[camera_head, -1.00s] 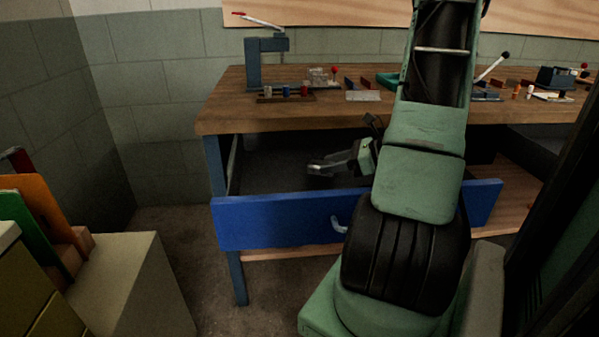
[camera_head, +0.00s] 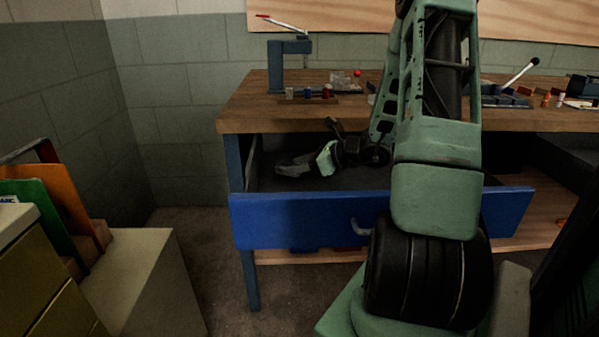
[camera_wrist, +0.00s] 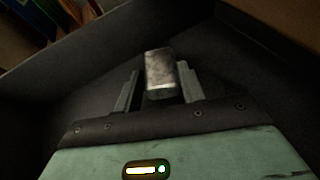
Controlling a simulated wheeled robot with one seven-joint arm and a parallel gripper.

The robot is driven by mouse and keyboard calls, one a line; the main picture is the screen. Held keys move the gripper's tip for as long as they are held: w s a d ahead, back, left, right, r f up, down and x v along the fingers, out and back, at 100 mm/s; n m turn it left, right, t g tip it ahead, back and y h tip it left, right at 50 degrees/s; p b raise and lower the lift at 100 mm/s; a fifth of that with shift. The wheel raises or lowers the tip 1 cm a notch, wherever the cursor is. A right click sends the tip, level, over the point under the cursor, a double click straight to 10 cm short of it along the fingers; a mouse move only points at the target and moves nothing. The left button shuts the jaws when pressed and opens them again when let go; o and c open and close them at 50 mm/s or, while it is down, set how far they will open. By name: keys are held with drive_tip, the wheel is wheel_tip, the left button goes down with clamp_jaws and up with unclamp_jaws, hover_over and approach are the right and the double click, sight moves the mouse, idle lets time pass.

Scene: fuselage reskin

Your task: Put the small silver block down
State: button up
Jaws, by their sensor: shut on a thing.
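The small silver block (camera_wrist: 160,72) shows in the wrist view, between the two fingers of my gripper (camera_wrist: 160,88). The gripper is shut on it, and the block stands out past the fingertips. In the head view my gripper (camera_head: 292,166) is inside the open blue drawer (camera_head: 300,220), toward its left end. The block cannot be made out clearly there. Dark drawer floor and walls surround the block in the wrist view. I cannot tell whether the block touches the drawer floor.
The wooden workbench top (camera_head: 240,118) overhangs the drawer. A blue press (camera_head: 278,68) and a small rack of coloured pieces (camera_head: 308,99) stand on it. A cabinet with orange (camera_head: 52,195) and green folders is at the left. The drawer floor beside the gripper looks clear.

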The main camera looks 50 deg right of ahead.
drive_tip(key=shift+f, duration=0.55)
drive_tip(key=shift+f, duration=0.15)
drive_tip(key=o, duration=1.3)
drive_tip(key=shift+o, duration=0.2)
drive_tip(key=p+v, duration=0.2)
drive_tip(key=v, duration=1)
drive_tip(key=shift+a, duration=0.1)
drive_tip(key=shift+p, duration=0.3)
